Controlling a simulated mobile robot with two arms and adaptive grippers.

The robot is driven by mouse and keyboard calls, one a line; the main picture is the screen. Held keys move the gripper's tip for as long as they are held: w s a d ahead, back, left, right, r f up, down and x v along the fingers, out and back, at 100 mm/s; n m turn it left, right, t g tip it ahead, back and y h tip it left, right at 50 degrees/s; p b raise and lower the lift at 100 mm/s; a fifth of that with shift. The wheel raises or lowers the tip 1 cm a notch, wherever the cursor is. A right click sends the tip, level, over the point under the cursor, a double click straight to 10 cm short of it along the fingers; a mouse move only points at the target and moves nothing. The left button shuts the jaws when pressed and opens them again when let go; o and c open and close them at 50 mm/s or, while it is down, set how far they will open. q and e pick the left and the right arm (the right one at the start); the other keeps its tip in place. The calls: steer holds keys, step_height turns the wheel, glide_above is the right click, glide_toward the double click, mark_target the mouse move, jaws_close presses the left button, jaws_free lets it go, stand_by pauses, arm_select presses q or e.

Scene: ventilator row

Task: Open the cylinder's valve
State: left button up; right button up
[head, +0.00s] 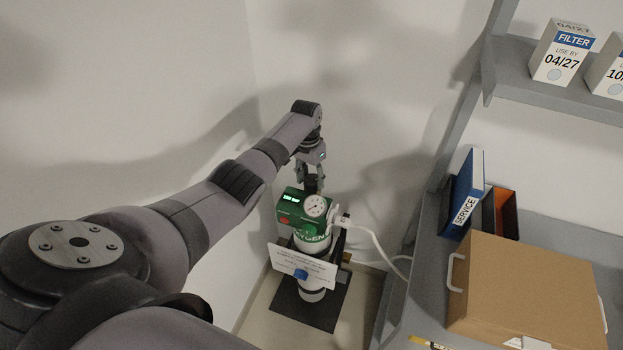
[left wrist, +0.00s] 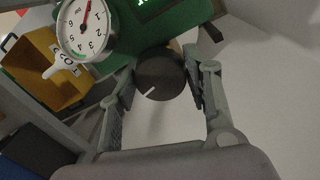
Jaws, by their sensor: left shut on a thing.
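The cylinder (head: 312,296) stands upright in the corner on a dark mat, with a green head unit (head: 293,206) on top. The unit carries a round white gauge (head: 316,205) and a small lit display. The gauge also shows in the left wrist view (left wrist: 86,28). In the head view the left gripper (head: 312,184) hides most of the knob. My right gripper is out of view.
A white printed card (head: 300,265) hangs in front of the cylinder. A white hose (head: 372,238) runs right from the unit. A grey bench at the right bears a cardboard box (head: 530,295) and a blue binder (head: 466,195). Walls stand close behind and left.

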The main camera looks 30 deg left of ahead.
arm_select(q)
steer(key=m+b, duration=0.1)
steer(key=m, duration=0.3)
steer(key=shift+w+a, duration=0.1)
steer(key=m+b, duration=0.1)
steer(key=m, duration=0.3)
steer(key=shift+w+g, duration=0.1)
steer(key=shift+g, duration=0.2)
steer(key=m+b, duration=0.1)
steer(key=m, duration=0.3)
steer(key=shift+m, duration=0.4)
steer(key=shift+w+m+y, duration=0.15)
steer(key=shift+m+y, duration=0.15)
steer(key=shift+m, duration=1.3)
steer(key=o, duration=1.2)
steer(key=shift+c, duration=0.2)
steer(key=shift+r, duration=0.1)
